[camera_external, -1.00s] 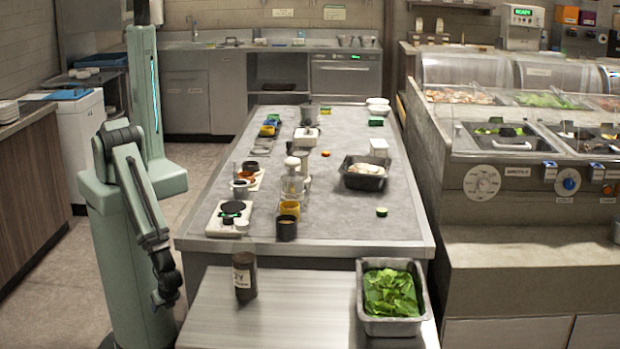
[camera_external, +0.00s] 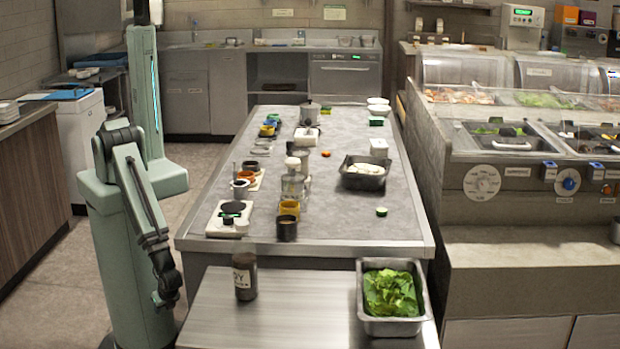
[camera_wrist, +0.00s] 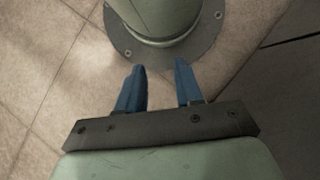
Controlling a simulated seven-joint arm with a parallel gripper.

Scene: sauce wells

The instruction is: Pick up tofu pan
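A dark rectangular pan (camera_external: 364,182) holding whitish pieces, which look like tofu, sits on the right half of the long grey table in the external view. My gripper (camera_external: 167,298) hangs low beside my body at the left, off the table and far from the pan. In the wrist view my gripper (camera_wrist: 159,70) has its two blue fingers apart with nothing between them. It points down toward the floor and my round base. The pan does not show in the wrist view.
A metal pan of green leaves (camera_external: 391,294) and a dark labelled jar (camera_external: 245,277) stand on the front table. Cups, a white scale (camera_external: 230,218) and bottles line the long table's left side. A counter with wells is at right.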

